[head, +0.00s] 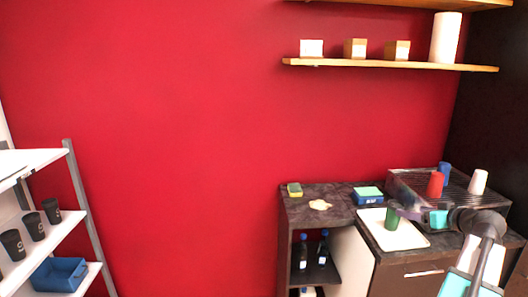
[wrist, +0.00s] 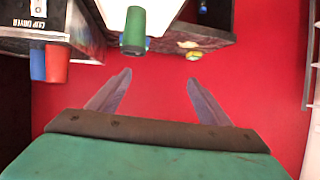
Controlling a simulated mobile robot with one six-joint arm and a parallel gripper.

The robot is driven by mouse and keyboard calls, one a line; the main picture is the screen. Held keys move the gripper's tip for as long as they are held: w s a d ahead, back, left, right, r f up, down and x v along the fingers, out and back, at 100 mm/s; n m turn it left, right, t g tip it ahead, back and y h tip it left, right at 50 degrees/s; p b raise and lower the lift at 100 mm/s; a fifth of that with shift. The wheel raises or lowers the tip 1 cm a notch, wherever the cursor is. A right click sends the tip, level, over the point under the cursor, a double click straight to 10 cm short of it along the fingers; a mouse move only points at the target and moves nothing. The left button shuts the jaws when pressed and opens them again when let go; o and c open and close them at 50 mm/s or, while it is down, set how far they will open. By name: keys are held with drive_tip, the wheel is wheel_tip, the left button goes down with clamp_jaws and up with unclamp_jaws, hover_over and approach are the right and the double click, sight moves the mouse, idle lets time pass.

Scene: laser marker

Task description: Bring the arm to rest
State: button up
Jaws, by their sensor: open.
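My gripper (wrist: 158,80) is open, with nothing between its two fingers in the wrist view. In the head view my gripper (head: 410,212) is at the right, above the front of the counter, with its fingers pointing left. A green cup (head: 392,219) stands on a white tray (head: 405,238) close to the fingertips in this view. In the wrist view, which looks upside down, the green cup (wrist: 133,28) shows beyond the fingertips, apart from them.
A cup dryer (head: 405,180) carries red (head: 435,185), blue and white cups. A blue box (head: 367,196) and a sponge (head: 294,189) are on the counter (head: 338,212). A shelf rack (head: 70,230) with black cups stands left. The space before the red wall is clear.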

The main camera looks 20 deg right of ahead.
drive_tip(key=w+a+f+n+g+y+b, duration=0.1)
drive_tip(key=w+a+f+y, duration=0.2)
drive_tip(key=w+a+f, duration=0.6)
drive_tip(key=w+a+f+n+g+y+b, duration=0.1)
drive_tip(key=w+a+f+n+y+b, duration=0.1)
drive_tip(key=w+a+f, duration=0.75)
drive_tip(key=s+a+f+n+g+y+b, duration=0.25)
drive_tip(key=a+f+g, duration=0.35)
drive_tip(key=a+f, duration=2)
drive_tip(key=s+a+f+g+b, duration=0.2)
drive_tip(key=s+a+f+g, duration=0.4)
drive_tip(key=s+a+f, duration=1.3)
drive_tip(key=s+a+f+g+h, duration=0.25)
drive_tip(key=s+f, duration=0.25)
drive_tip(key=s, duration=0.4)
drive_tip(key=s+d+f+m+g+h+b, duration=0.1)
drive_tip(key=s+d+m+g+h, duration=0.1)
drive_tip(key=s+d, duration=0.4)
drive_tip(key=shift+s+m+h, duration=0.55)
drive_tip(key=shift+m+h, duration=0.05)
drive_tip(key=shift+m, duration=0.05)
drive_tip(key=shift+f, duration=0.1)
